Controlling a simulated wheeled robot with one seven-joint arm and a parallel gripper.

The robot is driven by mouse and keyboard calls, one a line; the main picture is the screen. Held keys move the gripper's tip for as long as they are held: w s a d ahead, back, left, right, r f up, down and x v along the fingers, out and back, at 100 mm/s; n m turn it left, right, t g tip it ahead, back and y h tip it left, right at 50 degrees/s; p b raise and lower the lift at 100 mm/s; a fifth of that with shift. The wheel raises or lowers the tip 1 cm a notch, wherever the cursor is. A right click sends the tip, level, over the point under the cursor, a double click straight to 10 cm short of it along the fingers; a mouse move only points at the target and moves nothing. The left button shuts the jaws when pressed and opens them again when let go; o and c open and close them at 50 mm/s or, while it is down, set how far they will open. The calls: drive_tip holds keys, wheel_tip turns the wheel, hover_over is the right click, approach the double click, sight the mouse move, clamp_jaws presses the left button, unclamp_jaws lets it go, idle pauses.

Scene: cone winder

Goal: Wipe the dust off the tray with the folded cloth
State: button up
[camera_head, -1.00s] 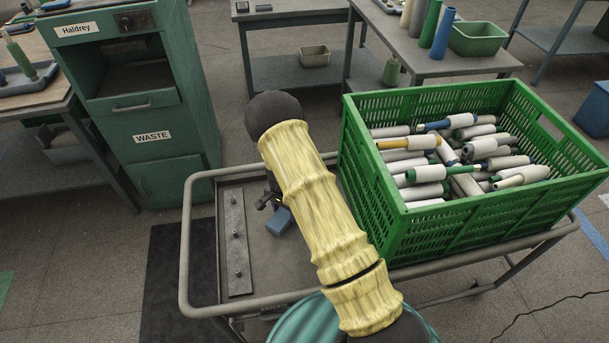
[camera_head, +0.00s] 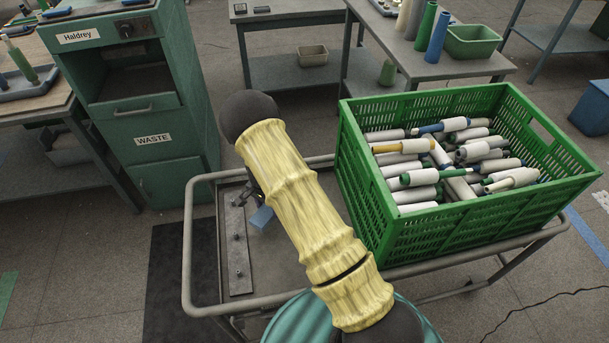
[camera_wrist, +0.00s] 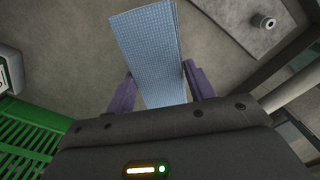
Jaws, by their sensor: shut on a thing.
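The folded cloth (camera_wrist: 150,50) is a light blue, finely checked strip between the two fingers of my gripper (camera_wrist: 160,92) in the wrist view. My gripper is shut on it. In the head view, a blue corner of the cloth (camera_head: 262,217) shows beside my yellow-sleeved arm, low over the tray. The tray (camera_head: 283,268) is the grey metal top of a cart with a tubular rim. I cannot tell whether the cloth touches it. Dust is not clear in these views. My arm hides part of the tray's middle.
A green crate (camera_head: 420,238) full of yarn tubes fills the cart's right side. A metal strip with pegs (camera_head: 238,250) lies along the left side. A green waste cabinet (camera_head: 165,175) stands behind at left. Bare tray shows between strip and crate.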

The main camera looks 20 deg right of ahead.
drive_tip(key=shift+r+p, duration=1.05)
drive_tip(key=shift+r, duration=0.7)
